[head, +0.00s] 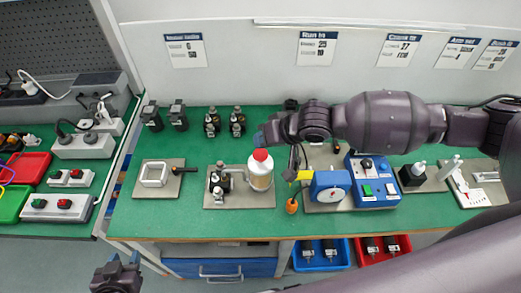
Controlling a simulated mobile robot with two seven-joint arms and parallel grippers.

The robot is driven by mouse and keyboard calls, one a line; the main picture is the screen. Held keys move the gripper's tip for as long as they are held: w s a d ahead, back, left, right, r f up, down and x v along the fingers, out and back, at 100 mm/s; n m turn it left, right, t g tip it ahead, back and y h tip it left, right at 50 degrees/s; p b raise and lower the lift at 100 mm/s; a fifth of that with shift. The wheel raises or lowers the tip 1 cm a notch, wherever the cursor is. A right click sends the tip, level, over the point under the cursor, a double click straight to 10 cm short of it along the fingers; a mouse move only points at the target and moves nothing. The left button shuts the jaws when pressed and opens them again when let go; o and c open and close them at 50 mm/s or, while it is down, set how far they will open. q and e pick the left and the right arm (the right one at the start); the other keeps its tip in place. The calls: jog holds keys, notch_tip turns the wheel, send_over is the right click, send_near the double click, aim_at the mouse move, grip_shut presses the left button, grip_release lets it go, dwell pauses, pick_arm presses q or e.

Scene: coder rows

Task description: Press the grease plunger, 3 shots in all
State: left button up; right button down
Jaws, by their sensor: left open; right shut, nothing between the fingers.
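The grease dispenser is a white bottle (260,178) with a red cap-like plunger (260,155) on top. It stands upright on a grey plate (235,202) in the middle of the green bench, with a dark fitting (220,181) beside it. My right gripper (262,138) reaches in from the right, and its shut, empty fingertips show just above the red plunger in the head view. I cannot tell whether they touch it. My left gripper (124,258) is open and empty at the lower left, in front of the bench.
A blue device with a round dial (331,187) and a blue control box (372,182) stand right of the bottle. A white square frame (154,174) sits on a plate to the left. Several dark parts stand behind. Blue (321,262) and red bins (384,255) hang below the front edge.

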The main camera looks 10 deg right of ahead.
aim_at(262, 152)
notch_tip(262, 152, up, 2)
jog(key=shift+r+p, duration=0.1)
jog(key=shift+p, duration=1)
jog(key=shift+r, duration=1.05)
dwell(0.8)
